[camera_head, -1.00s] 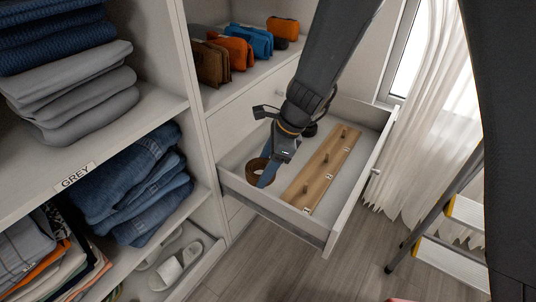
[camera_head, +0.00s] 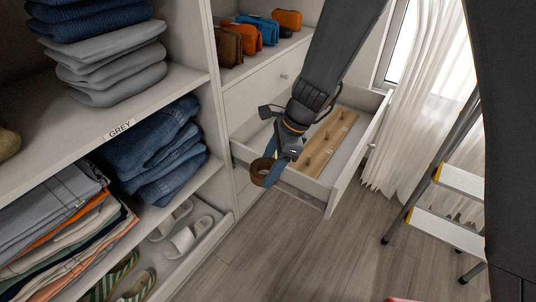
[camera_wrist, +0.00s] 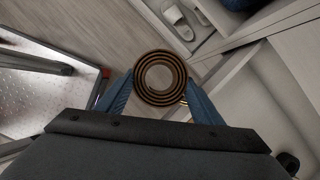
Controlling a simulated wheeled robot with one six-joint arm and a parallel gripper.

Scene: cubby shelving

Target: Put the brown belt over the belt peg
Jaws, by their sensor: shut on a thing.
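The brown belt (camera_head: 260,170) is coiled into a ring. My gripper (camera_head: 272,172) is shut on it and holds it at the front left edge of the open drawer. In the wrist view the coil (camera_wrist: 160,56) shows as several brown and dark rings between my two blue fingers (camera_wrist: 160,95). A wooden board (camera_head: 328,143) with several upright pegs lies along the drawer, to the right of my gripper. The near peg (camera_head: 308,161) and a far peg (camera_head: 342,115) stand bare. Small labels on the board are too small to read.
The open drawer (camera_head: 345,183) has raised walls around the board. Left are shelves with folded jeans (camera_head: 155,150), grey clothes (camera_head: 110,65) and white slippers (camera_head: 188,240). Coloured pouches (camera_head: 265,30) stand above the drawer. A step ladder (camera_head: 450,230) stands right. The floor between is clear.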

